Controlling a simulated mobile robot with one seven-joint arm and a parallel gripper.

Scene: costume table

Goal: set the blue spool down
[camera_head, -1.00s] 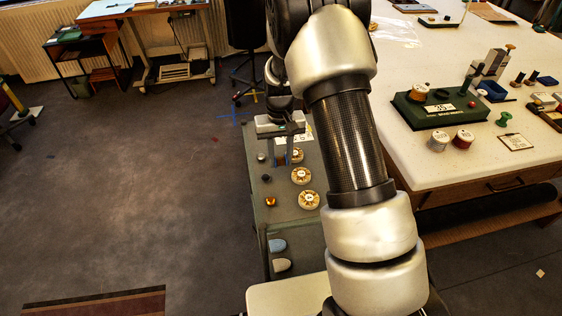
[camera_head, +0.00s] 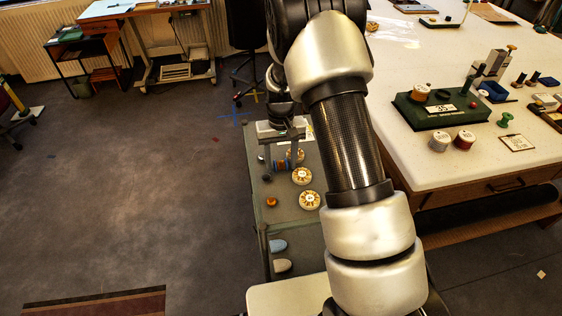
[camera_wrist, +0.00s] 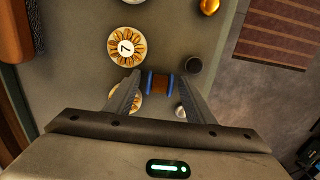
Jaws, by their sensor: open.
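The blue spool (camera_head: 282,166) has blue ends and a brown middle. It lies on its side over the grey-green top of the low cabinet (camera_head: 283,212). In the wrist view the spool (camera_wrist: 159,83) sits between the tips of my gripper (camera_wrist: 158,76), and gaps show on both sides of it. My gripper (camera_head: 281,160) is open and reaches down around the spool. The spool seems to rest on the cabinet top, but its underside is hidden.
Round gold-and-white discs (camera_wrist: 127,47) lie close by, one partly behind a finger. A dark round piece (camera_wrist: 194,65) and a small silver piece (camera_wrist: 180,112) are near the right finger. An orange knob (camera_head: 272,202) stands nearer me. The white table (camera_head: 480,160) is right.

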